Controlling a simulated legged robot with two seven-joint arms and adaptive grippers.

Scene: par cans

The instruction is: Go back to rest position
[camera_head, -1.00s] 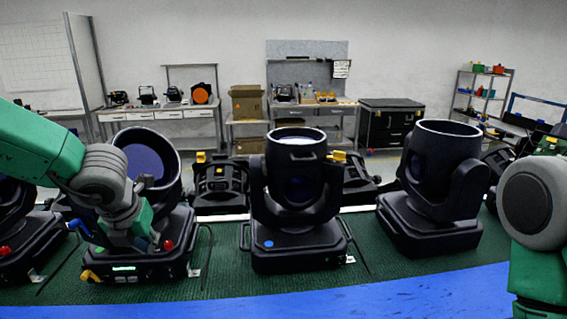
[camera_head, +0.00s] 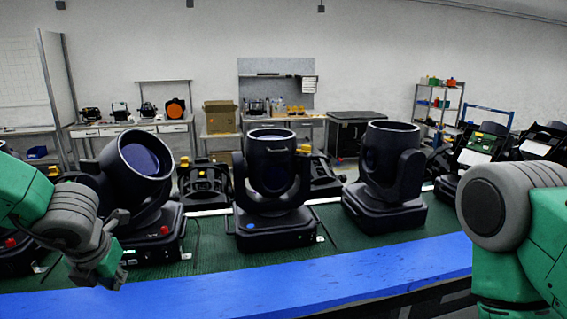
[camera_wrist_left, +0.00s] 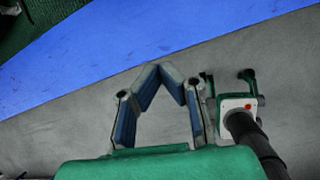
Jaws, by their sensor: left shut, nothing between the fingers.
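My left gripper (camera_head: 112,278) is low at the left of the head view, over the blue front edge and in front of the left par can (camera_head: 145,165). In the left wrist view the gripper (camera_wrist_left: 164,68) has its fingertips together, with nothing between them, above grey floor. The left par can is a black lamp tilted in its yoke, partly hidden by my left arm. A middle par can (camera_head: 270,170) and a right par can (camera_head: 388,165) stand upright. My right arm shows at the right edge, but its gripper is out of view.
The par cans stand on a green mat (camera_head: 335,240) with a blue front edge (camera_head: 300,280). More lamps stand behind and at the far right (camera_head: 540,140). Workbenches, a cardboard box (camera_head: 220,116) and a black case (camera_head: 355,130) stand by the back wall.

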